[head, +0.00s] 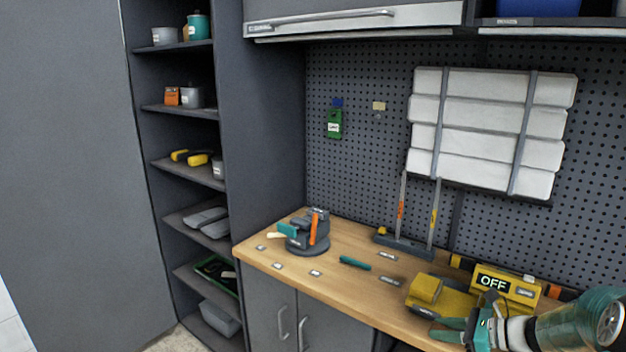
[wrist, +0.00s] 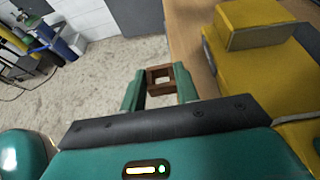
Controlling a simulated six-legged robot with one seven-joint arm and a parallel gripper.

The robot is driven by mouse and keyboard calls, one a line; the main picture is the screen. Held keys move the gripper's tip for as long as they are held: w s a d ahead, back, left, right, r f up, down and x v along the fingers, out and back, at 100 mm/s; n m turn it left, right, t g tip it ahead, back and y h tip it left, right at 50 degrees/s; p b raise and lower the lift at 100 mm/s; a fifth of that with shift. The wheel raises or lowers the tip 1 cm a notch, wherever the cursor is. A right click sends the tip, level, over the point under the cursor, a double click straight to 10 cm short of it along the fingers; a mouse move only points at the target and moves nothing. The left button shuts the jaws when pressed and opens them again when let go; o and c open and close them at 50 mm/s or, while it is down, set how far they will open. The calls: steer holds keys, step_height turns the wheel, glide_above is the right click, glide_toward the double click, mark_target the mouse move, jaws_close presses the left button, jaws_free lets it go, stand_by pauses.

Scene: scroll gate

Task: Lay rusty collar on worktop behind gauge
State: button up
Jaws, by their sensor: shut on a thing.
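The rusty collar (wrist: 151,78) is a brown, square-looking ring between the fingertips of my gripper (wrist: 159,88) in the wrist view. The gripper is shut on it, with pale floor showing below. In the head view my gripper (head: 436,329) is at the lower right, by the worktop's front edge; the collar cannot be made out there. The wooden worktop (head: 345,243) runs along the pegboard. A dark-based stand with two upright rods (head: 403,244) stands toward its back and may be the gauge; I cannot tell for sure.
A yellow machine (head: 440,297) with an OFF sign (head: 493,282) stands close to my gripper. A dark vise-like tool (head: 308,235) is at the worktop's left end. A teal-handled tool (head: 355,263) and several small labels lie between. Shelves (head: 180,112) stand left.

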glide_above(407, 342)
steer(key=s+a, duration=0.2)
steer(key=s, duration=0.3)
step_height(407, 342, down, 5)
steer(key=a+f+m+t+h, duration=0.3)
steer(key=a+f, duration=0.5)
steer(key=a, duration=0.3)
steer(key=shift+s+a+m+t+h, duration=0.25)
steer(key=shift+s+m+h, duration=0.2)
steer(key=shift+m, duration=0.35)
